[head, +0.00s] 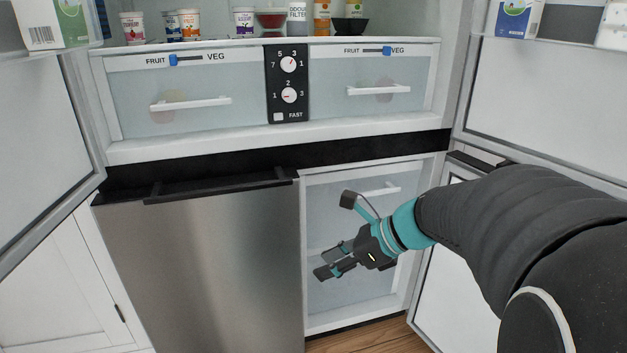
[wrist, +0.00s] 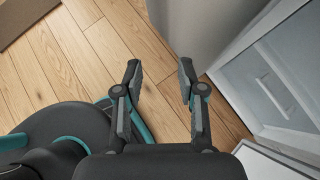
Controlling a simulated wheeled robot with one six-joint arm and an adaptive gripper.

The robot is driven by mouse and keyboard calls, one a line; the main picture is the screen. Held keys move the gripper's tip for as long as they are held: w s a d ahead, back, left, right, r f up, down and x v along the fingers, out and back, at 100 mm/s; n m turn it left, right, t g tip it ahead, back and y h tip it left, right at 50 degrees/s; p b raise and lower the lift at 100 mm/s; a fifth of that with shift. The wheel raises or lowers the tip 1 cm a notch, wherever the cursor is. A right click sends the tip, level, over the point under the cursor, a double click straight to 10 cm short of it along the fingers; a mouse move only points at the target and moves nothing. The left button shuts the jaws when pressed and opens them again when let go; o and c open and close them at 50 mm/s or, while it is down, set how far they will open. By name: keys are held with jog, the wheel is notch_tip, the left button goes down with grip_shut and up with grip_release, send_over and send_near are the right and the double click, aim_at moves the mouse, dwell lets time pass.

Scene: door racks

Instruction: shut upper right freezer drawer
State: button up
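The upper right freezer drawer (head: 335,190) is a pale translucent front with a white bar handle (head: 372,191), in the open right freezer compartment of the head view. I cannot tell how far it stands out. My gripper (head: 320,262) is in front of the compartment, below that handle, pointing left. In the wrist view my gripper (wrist: 159,70) has its two fingers apart with only wooden floor showing between them. It holds nothing. My gripper and arm hide part of the lower drawer region. The freezer fronts (wrist: 285,60) show at the right of the wrist view.
The steel left freezer door (head: 200,260) is shut. The right freezer door (head: 440,285) stands open, partly behind my arm. Above are two fridge drawers (head: 130,90) (head: 415,78) and a control panel (head: 288,85). Both upper fridge doors (head: 35,130) (head: 540,95) are open.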

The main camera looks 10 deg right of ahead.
jog(key=w+d+f+m+t+y+b, duration=0.15)
jog(key=w+d+m+t, duration=0.35)
jog(key=w+d+m, duration=0.6)
jog(key=m+t+h+b, duration=0.1)
jog(key=m+t+h, duration=0.35)
jog(key=m, duration=0.95)
send_near(374, 194)
jog(key=w+a, duration=0.1)
jog(key=w, duration=0.2)
jog(key=w+a+f+t+y, duration=0.1)
jog(key=w, duration=0.2)
jog(key=w+a+f+t+y, duration=0.1)
jog(key=w, duration=0.2)
jog(key=shift+w+a+f+b, duration=0.15)
jog(key=shift+w+a+b, duration=0.15)
jog(key=shift+w+b, duration=0.1)
grip_shut()
